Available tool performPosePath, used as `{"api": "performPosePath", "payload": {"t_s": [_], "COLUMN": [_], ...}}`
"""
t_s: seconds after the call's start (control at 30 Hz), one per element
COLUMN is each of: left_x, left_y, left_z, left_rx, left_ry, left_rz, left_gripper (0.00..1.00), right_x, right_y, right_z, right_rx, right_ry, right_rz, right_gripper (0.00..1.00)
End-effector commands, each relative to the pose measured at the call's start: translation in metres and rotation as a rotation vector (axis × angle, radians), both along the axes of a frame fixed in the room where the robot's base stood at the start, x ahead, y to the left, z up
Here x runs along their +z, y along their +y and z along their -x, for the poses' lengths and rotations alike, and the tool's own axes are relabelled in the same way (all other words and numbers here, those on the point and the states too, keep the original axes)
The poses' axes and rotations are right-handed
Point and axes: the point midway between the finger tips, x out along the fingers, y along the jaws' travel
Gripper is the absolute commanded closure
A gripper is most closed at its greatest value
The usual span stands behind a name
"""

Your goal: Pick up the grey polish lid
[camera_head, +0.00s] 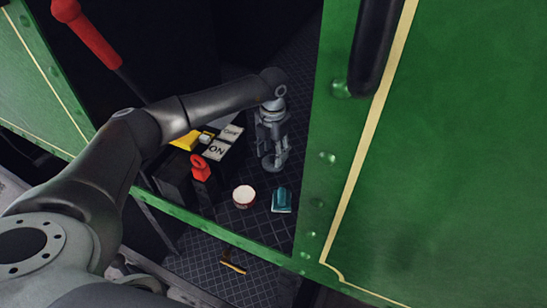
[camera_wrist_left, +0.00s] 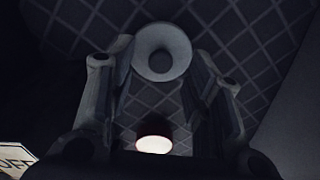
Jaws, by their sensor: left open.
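In the head view my left gripper (camera_head: 272,160) points down to the floor and hides most or all of the lid. In the left wrist view its two fingers (camera_wrist_left: 163,75) are open, one on each side of the lid. I cannot tell whether they touch it. My right gripper is not in view.
A red tin with a white top (camera_head: 244,196) and a teal object (camera_head: 282,200) stand near the gripper. ON and OFF plates (camera_head: 217,150), a red piece (camera_head: 200,168) and a yellow piece (camera_head: 184,139) are left. A green panel (camera_head: 450,150) rises at right.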

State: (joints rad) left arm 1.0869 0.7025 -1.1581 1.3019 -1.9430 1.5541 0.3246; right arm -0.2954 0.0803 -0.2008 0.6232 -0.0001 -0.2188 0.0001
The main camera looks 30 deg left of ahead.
Motion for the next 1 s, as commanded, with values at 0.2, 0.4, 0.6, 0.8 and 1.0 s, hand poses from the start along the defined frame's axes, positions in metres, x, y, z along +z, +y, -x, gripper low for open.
{"api": "performPosePath", "payload": {"t_s": [0.2,0.4,0.6,0.8,1.0], "left_x": [-0.019,-0.019,-0.019,-0.019,-0.019], "left_y": [-0.001,-0.001,0.0,0.0,0.0], "left_z": [0.0,0.0,0.0,0.0,0.0], "left_rx": [-0.001,-0.001,0.0,0.0,0.0], "left_ry": [0.0,-0.001,-0.001,-0.001,-0.001], "left_rz": [0.001,0.001,0.0,0.0,0.0], "left_gripper": [0.54,0.54,0.79,0.88,0.88], "right_x": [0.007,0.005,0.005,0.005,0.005], "right_y": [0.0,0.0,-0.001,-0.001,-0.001], "right_z": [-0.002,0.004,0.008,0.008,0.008], "right_rx": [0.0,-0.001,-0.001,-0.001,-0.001], "right_ry": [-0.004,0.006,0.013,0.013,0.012], "right_rz": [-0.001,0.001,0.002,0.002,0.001], "right_gripper": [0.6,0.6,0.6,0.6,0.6]}}
